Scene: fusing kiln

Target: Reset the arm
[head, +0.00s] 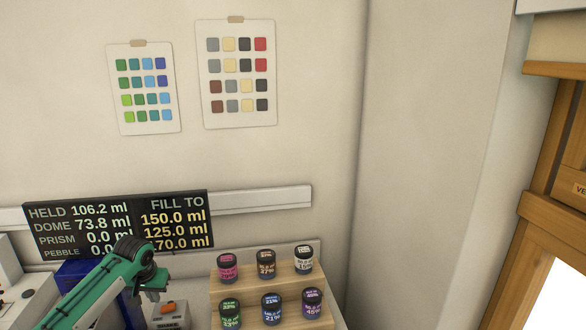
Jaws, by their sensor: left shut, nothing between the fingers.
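My left arm comes in from the lower left, with green and dark grey links. My left gripper (151,296) hangs at its end, pointing down, small and shut, with nothing held in it. It is in front of the lower edge of the display board and above a small grey device with an orange switch (168,308). My right gripper is not in view.
A black display board (180,204) reads held 106.2 ml and fill-to amounts. A wooden stepped rack (287,283) with several labelled jars stands right of the gripper. A blue box (75,270) is behind my arm. Two colour charts hang on the wall. A wooden frame is at far right.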

